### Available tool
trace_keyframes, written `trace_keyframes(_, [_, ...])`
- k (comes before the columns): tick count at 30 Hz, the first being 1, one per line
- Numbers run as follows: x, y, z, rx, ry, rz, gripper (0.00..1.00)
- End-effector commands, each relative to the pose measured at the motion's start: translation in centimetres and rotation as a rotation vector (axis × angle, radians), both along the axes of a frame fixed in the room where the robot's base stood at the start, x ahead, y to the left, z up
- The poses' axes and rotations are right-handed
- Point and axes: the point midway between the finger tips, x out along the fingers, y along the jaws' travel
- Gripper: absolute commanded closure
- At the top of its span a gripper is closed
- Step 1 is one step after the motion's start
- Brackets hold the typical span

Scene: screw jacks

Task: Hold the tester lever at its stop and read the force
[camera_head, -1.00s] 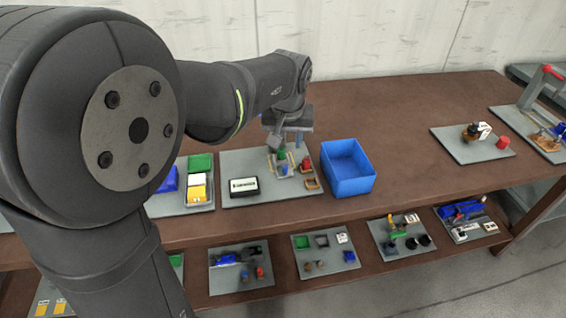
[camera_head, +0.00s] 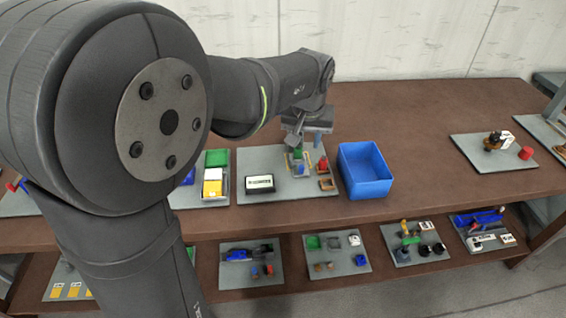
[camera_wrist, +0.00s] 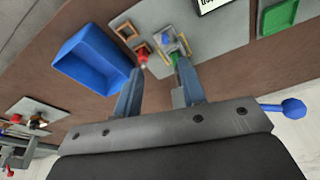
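My gripper (camera_head: 305,146) hangs over a grey board (camera_head: 245,193) on the bench. In the wrist view its two blue-grey fingers (camera_wrist: 160,80) are apart with nothing held between them. Beyond the fingertips stands a small fixture (camera_wrist: 172,44) with a green part (camera_wrist: 179,62) close to the right finger and a red part (camera_wrist: 143,57) close to the left finger. I cannot tell which piece is the tester lever, or whether a finger touches it. A white display box (camera_head: 259,184) lies on the same board, its text too small to read.
A blue bin (camera_head: 366,186) stands right of the board. A board with green and yellow trays (camera_head: 214,178) lies to its left. A blue ball-ended rod (camera_wrist: 290,108) shows beside my gripper. More boards lie at far right and on the lower shelf. Bench between bin and far-right board is clear.

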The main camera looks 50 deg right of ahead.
Motion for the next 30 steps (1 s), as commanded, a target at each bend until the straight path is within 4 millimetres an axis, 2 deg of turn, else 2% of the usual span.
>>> trace_keyframes(12, [0.0, 0.0, 0.0, 0.0, 0.0, 0.0, 0.62])
trace_keyframes(14, [0.0, 0.0, 0.0, 0.0, 0.0, -0.001, 0.72])
trace_keyframes(18, [0.0, -0.3, -0.3, -0.024, -0.005, -0.025, 1.0])
trace_keyframes(30, [1.1, -3.3, -2.3, -0.329, -0.15, -0.306, 1.0])
